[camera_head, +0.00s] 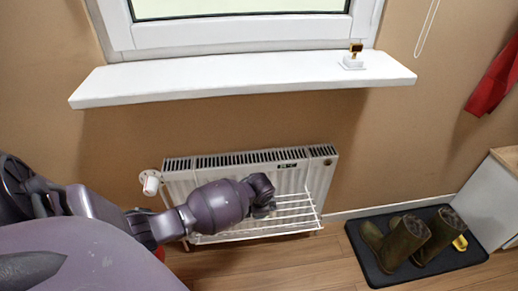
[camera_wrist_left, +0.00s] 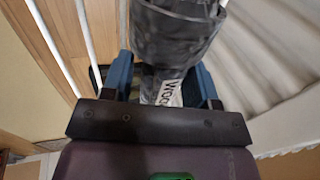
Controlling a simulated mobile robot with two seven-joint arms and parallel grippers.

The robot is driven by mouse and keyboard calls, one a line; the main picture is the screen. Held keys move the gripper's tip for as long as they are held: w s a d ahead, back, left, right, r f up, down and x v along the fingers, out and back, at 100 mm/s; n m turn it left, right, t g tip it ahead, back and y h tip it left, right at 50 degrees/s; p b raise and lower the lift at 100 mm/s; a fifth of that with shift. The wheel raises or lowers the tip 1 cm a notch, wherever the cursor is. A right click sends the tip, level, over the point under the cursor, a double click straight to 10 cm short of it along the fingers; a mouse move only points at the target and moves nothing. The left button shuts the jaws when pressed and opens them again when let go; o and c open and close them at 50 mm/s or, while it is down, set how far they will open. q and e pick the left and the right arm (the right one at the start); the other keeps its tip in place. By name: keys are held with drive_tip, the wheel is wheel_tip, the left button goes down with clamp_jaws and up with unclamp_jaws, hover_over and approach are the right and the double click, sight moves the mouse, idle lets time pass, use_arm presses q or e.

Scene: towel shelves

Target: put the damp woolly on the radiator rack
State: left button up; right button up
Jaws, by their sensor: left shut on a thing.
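In the left wrist view, a dark grey bundle (camera_wrist_left: 175,38) with a white label, partly readable as "Woo", sits between the blue fingers of my left gripper (camera_wrist_left: 161,82). The gripper is shut on this woolly. In the head view my left gripper (camera_head: 263,196) is in front of the radiator, over the white wire rack (camera_head: 292,222). The woolly is mostly hidden there by my arm. White rack bars (camera_wrist_left: 88,32) run beside the woolly in the wrist view. Whether it touches them I cannot tell. My right gripper is not in view.
The white radiator (camera_head: 318,172) hangs under the windowsill (camera_head: 240,78), with a valve knob (camera_head: 150,182) at its left. A small gold-and-white item (camera_head: 354,57) stands on the sill. Boots (camera_head: 404,243) stand on a black mat (camera_head: 372,272) at the right. A red cloth (camera_head: 492,82) hangs at far right.

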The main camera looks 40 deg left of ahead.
use_arm(q)
drive_tip(key=o, duration=1)
drive_tip(key=shift+f, duration=0.1)
drive_tip(key=shift+c, duration=0.2)
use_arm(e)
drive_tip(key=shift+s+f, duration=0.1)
